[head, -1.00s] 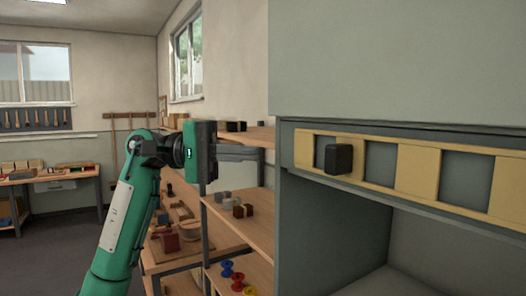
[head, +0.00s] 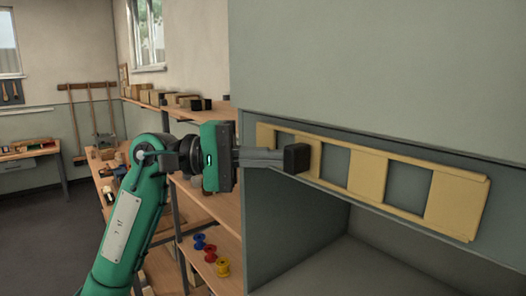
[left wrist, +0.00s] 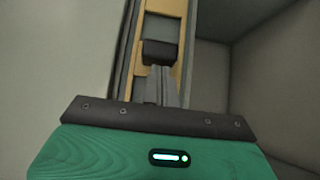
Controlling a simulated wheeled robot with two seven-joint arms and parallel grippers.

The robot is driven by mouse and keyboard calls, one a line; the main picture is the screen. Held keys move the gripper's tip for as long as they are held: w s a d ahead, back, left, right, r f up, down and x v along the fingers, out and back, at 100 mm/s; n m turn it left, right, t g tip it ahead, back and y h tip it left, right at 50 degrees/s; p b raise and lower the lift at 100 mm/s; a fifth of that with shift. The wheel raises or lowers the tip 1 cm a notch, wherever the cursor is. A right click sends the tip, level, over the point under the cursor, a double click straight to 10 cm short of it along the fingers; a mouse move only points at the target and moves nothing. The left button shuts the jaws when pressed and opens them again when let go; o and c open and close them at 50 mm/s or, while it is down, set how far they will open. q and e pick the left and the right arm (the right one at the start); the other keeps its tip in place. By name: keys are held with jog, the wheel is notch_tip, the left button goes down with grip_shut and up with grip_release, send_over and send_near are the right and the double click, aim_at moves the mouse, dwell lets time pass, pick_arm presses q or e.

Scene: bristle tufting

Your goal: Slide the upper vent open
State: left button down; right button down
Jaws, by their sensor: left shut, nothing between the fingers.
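The upper vent is a yellow slatted slide (head: 367,174) set in the grey cabinet front, with grey-green gaps between its slats. A black block-shaped knob (head: 297,158) sticks out near its left end. My left gripper (head: 281,159) is shut and empty, its fingertips at the knob's left side. In the left wrist view the shut fingers (left wrist: 161,72) end right at the knob (left wrist: 159,51), with part of the slide (left wrist: 156,25) beyond it. I cannot tell whether they touch the knob. My right gripper is not in view.
The grey cabinet (head: 370,75) fills the right side, with an open bay below the vent. Wooden shelves stand behind my left arm, holding boxes (head: 185,100) and red, blue and yellow spools (head: 210,254). A workbench (head: 30,152) stands at far left.

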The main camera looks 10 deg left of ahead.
aim_at(290, 167)
pick_arm(q)
jog(key=s+d+b, duration=0.1)
jog(key=b, duration=0.1)
jog(key=s+d+b, duration=0.1)
jog(key=d+b, duration=0.1)
jog(key=shift+s+d+f, duration=0.15)
jog(key=shift+s+f, duration=0.05)
jog(key=shift+s, duration=0.15)
jog(key=shift+s+d+r+b, duration=0.15)
jog(key=shift+s+d+b, duration=0.2)
jog(key=shift+d+b, duration=0.15)
jog(key=shift+a, duration=0.1)
